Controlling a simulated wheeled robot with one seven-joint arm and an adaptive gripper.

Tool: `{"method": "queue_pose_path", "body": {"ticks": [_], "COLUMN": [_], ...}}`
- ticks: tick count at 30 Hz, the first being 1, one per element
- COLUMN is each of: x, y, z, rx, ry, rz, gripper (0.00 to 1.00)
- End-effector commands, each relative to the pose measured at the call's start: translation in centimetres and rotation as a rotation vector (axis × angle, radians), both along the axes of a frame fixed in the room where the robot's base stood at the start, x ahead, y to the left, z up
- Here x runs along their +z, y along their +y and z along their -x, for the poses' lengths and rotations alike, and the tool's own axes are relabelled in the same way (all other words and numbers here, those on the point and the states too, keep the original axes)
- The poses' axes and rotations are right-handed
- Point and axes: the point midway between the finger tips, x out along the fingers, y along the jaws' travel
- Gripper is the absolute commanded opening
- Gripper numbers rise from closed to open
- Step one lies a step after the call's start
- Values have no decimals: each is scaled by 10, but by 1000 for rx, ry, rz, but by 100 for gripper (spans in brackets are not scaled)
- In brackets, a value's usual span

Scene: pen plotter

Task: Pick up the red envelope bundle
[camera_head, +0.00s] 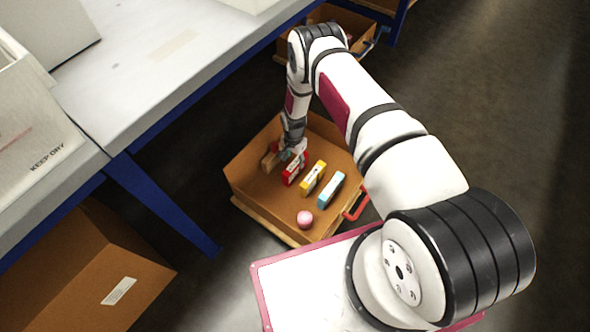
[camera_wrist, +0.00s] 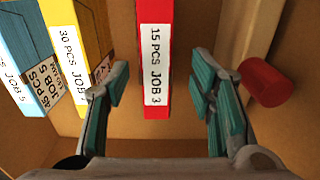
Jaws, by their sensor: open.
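In the wrist view the red bundle (camera_wrist: 157,90) has a white label reading "15 PCS JOB 3". My gripper (camera_head: 291,152) reaches down into the box at the red bundle. In the wrist view my open gripper (camera_wrist: 160,92) has one teal-padded finger on each side of the red bundle's near end, with gaps on both sides. The bundle's lower part is hidden from me.
A yellow bundle (camera_head: 313,178) and a blue bundle (camera_head: 331,190) stand beside the red one. A pink ball (camera_head: 304,219) lies in the box's near corner. A red cylinder (camera_wrist: 264,82) and tan block (camera_wrist: 240,40) are right of the gripper. A table (camera_head: 130,75) stands left.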

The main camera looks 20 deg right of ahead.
Motion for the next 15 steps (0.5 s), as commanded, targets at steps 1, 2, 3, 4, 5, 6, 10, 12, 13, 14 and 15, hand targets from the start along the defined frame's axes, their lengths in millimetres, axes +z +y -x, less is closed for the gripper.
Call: {"method": "queue_pose_path", "body": {"ticks": [1,2,3,4,5,6,10,12,13,14,15], "x": [-9,-13,-16,-17,-19,-20,-26,-33,-37,-41,-48], "y": [0,0,0,0,0,0,-1,-2,-3,-3,-5], "z": [0,0,0,-1,-1,-1,0,1,1,1,1], "rx": [0,0,0,-1,-1,-1,-1,-1,0,0,0], "ry": [0,0,-1,-1,-1,-1,0,0,0,0,0], "rz": [0,0,-1,0,0,0,0,0,0,0,0], "gripper": [50,50,50,50,50,50,50,50,50,50,50]}}
